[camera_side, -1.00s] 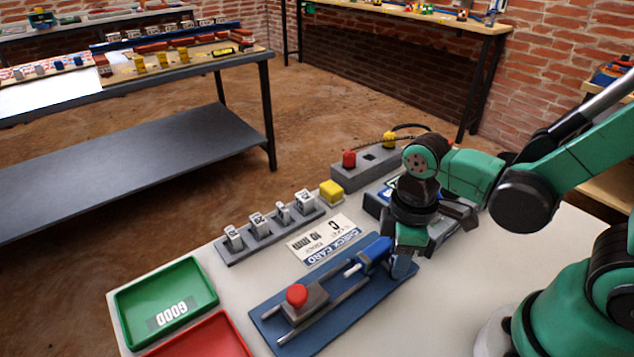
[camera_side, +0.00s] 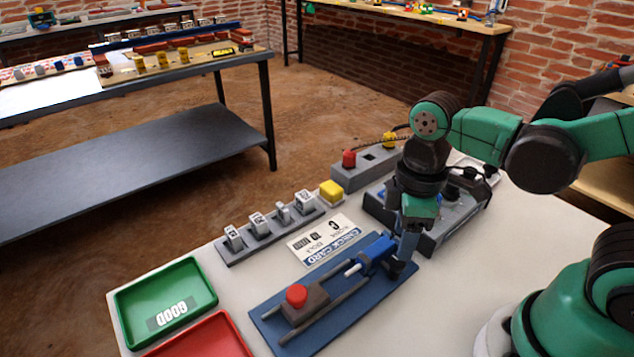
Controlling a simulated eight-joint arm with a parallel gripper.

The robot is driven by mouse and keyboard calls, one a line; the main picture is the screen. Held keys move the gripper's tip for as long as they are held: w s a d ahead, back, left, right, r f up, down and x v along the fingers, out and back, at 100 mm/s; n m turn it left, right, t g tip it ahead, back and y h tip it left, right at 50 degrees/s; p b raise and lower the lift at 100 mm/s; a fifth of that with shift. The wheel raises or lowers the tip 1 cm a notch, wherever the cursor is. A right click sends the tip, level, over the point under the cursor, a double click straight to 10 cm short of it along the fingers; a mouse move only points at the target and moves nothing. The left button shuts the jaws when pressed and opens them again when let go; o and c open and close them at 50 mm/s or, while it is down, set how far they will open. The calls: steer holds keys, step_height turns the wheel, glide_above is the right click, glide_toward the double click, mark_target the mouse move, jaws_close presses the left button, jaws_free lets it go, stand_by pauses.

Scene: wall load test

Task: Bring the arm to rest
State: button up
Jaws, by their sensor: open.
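My gripper (camera_side: 403,248) points down over the table (camera_side: 450,285), at the right end of the blue fixture (camera_side: 330,325) and in front of the grey-and-blue device (camera_side: 460,218). I see it edge-on, and its fingers overlap the dark part at the fixture's end. I cannot tell whether they touch it. No held object shows between the fingers. My green and black arm reaches in from the right.
The blue fixture carries a red knob (camera_side: 297,295). A check card (camera_side: 325,239), a rack of grey weights (camera_side: 268,235), a yellow block (camera_side: 331,192) and a grey box with a red button (camera_side: 349,159) stand behind. Green (camera_side: 165,303) and red trays (camera_side: 205,340) lie front left.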

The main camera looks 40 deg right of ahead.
steer(key=shift+r, duration=0.55)
steer(key=w+d+r+m+t, duration=0.3)
steer(key=w+r+m+t, duration=0.1)
steer(key=m+t, duration=0.3)
steer(key=shift+w+r+m, duration=0.4)
steer(key=shift+w+m, duration=0.15)
steer(key=shift+m, duration=0.35)
